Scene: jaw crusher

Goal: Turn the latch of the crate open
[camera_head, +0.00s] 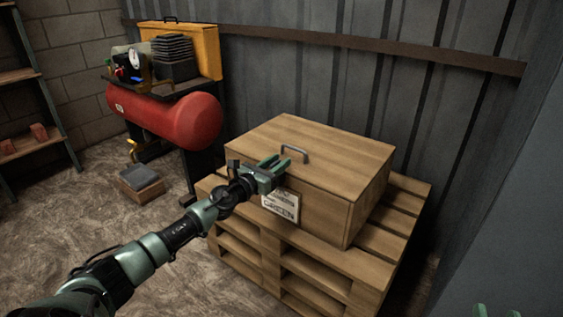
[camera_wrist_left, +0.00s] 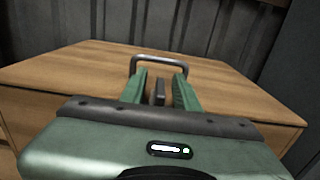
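The wooden crate (camera_head: 345,155) is closed, with a grey metal handle (camera_head: 293,152) on its lid and a paper label on its front. My left gripper (camera_head: 274,168) is at the crate's upper front edge, in front of the handle. In the left wrist view, its two green fingers (camera_wrist_left: 159,92) are apart. A small dark upright piece (camera_wrist_left: 158,91), seemingly the latch, shows between them with gaps on both sides. In the head view the gripper hides the latch area. Two separated green tips of my right gripper (camera_head: 497,311) show at the bottom right edge, away from the crate.
The crate stands on stacked wooden pallets (camera_head: 245,253). A red compressor tank (camera_head: 170,118) with a loaded top stands to the left. A corrugated wall (camera_head: 400,110) is close behind the crate. The floor in front and left is mostly clear.

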